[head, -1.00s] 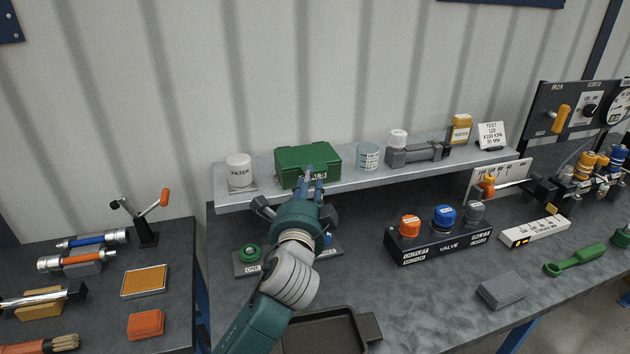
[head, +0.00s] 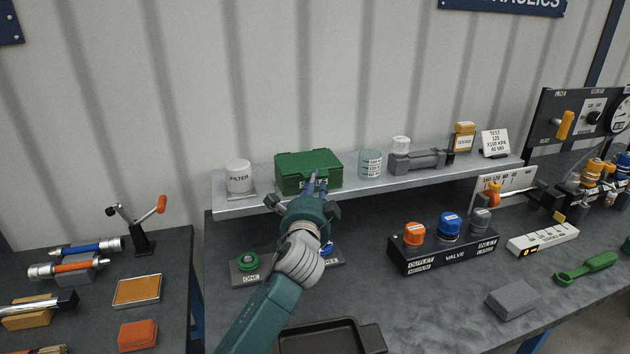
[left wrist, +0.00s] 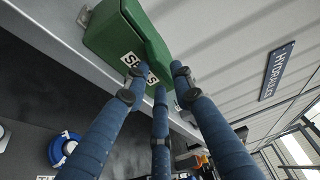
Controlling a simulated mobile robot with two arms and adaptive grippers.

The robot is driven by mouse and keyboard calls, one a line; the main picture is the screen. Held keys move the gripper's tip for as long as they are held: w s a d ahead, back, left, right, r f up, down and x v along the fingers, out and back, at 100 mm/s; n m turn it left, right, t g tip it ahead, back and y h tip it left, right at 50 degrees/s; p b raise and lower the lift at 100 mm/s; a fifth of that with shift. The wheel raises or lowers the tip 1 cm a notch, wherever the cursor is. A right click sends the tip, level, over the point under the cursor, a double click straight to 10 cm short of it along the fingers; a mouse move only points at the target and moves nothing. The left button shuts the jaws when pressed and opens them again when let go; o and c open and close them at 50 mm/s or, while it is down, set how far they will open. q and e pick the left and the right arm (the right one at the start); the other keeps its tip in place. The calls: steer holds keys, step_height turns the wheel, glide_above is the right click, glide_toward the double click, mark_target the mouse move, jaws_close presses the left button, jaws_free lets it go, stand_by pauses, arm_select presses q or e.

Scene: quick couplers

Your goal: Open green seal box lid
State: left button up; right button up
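The green seal box (head: 300,166) stands on the grey raised shelf with its lid down. Its white label with dark letters shows large in the left wrist view, where the box (left wrist: 115,40) fills the upper left. My left gripper (head: 314,184) is at the front of the box and covers part of its label in the head view. In the left wrist view the three blue fingers of this gripper (left wrist: 157,82) are spread apart with nothing between them, tips close to the box front. Whether a tip touches the box I cannot tell. My right gripper is not in view.
Below are a valve block (head: 440,255) and a dark tray (head: 330,340). The wall rises close behind.

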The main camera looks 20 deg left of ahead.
arm_select(q)
steer(key=shift+x, duration=0.9)
steer(key=shift+c, duration=0.5)
jaws_close()
